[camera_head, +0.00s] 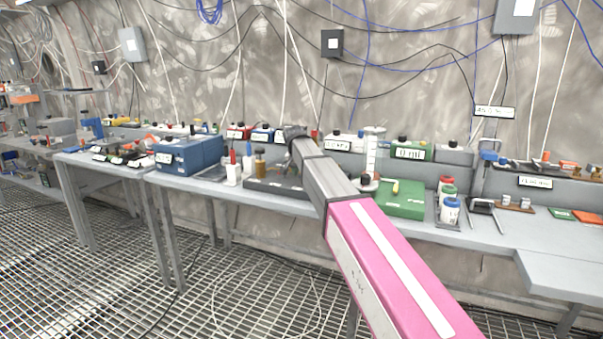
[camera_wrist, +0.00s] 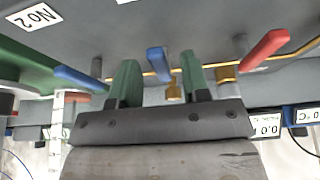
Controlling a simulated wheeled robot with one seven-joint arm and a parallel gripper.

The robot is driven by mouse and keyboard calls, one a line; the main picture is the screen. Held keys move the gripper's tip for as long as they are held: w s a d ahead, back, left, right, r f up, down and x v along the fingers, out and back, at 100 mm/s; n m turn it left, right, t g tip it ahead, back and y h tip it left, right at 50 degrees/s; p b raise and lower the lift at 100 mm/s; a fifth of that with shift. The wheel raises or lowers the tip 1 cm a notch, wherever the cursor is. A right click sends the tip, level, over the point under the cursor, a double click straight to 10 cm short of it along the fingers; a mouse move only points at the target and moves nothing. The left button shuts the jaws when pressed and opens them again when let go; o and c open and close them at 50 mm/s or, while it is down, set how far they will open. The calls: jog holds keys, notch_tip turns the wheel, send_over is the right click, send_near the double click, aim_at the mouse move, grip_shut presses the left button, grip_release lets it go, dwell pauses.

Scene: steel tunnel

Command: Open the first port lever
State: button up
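In the wrist view my gripper (camera_wrist: 159,68) is open, with two green fingers spread apart. A blue lever (camera_wrist: 157,62) shows between the fingertips, by a brass fitting (camera_wrist: 173,93); I cannot tell whether it is within their reach, and no contact is visible. A red lever (camera_wrist: 265,50) stands to the right and another blue lever (camera_wrist: 80,78) to the left. Which one is the first port is not readable. In the head view my arm reaches over the bench, its dark end (camera_head: 295,133) above a dark tray (camera_head: 262,187); the levers are not distinguishable there.
A blue box (camera_head: 187,155) stands left of the dark tray and a green case (camera_head: 400,199) right of it. Bottles (camera_head: 450,208) stand farther right on the grey bench (camera_head: 490,240). The grated floor (camera_head: 110,285) in front is clear.

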jog(key=v, duration=1)
jog(key=shift+s+r, duration=0.15)
jog(key=shift+r, duration=0.25)
